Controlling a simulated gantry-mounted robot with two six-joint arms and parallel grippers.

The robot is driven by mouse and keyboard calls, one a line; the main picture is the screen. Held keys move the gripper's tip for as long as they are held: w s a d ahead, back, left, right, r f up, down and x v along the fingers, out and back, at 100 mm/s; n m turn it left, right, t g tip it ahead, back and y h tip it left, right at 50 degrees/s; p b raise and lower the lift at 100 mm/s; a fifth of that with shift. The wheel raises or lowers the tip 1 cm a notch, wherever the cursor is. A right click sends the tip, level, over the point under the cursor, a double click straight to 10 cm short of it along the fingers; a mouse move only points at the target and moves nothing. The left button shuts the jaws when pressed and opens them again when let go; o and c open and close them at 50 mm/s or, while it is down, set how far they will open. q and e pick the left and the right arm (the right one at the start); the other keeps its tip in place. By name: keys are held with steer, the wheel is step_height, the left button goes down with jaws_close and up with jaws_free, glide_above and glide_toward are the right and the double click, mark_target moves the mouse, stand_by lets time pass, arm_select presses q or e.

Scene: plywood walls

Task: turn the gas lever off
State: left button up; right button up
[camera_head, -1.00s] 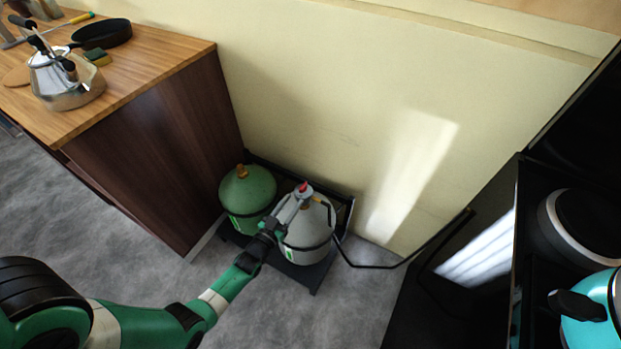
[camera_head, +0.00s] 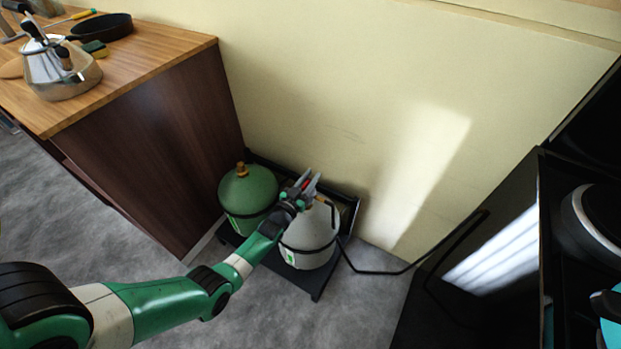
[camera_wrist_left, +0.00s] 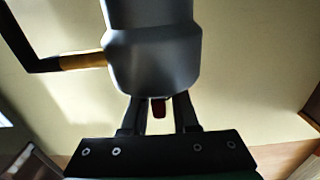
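The grey gas cylinder (camera_head: 309,240) stands on a low black stand beside the wall. A small red lever (camera_head: 305,184) is at its top, partly hidden by my fingers. My left gripper (camera_head: 308,181) reaches over the cylinder top with its fingers apart. My right gripper is in neither current view.
A green cylinder (camera_head: 248,190) stands close on the left. A black hose (camera_head: 380,270) runs right toward a dark stove (camera_head: 490,250). A wooden cabinet (camera_head: 150,150) bears a kettle (camera_head: 60,72). The grey floor in front is clear.

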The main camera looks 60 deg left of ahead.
arm_select(q)
jaws_close()
steer(key=shift+m+t+h, duration=0.4)
steer(key=shift+m+h, duration=0.1)
steer(key=shift+h, duration=0.2)
steer(key=shift+w+d+m+t+h+p, duration=0.15)
steer(key=shift+m+t+h+p, duration=0.2)
steer(key=shift+m+h, duration=0.25)
steer(key=shift+d+m+t+h+p, duration=0.2)
steer(key=shift+m+t+h, duration=0.2)
steer(key=shift+h, duration=0.4)
steer(key=m+h, duration=0.1)
steer(key=h, duration=0.1)
steer(key=shift+d+m+t+h+b, duration=0.2)
steer(key=shift+m+t+h+b, duration=0.1)
steer(key=shift+m+h, duration=0.1)
steer(key=shift+w+d+m+h, duration=0.15)
steer(key=shift+m+h, duration=0.35)
steer(key=shift+h, duration=0.3)
steer(key=shift+o, duration=1.7)
jaws_free()
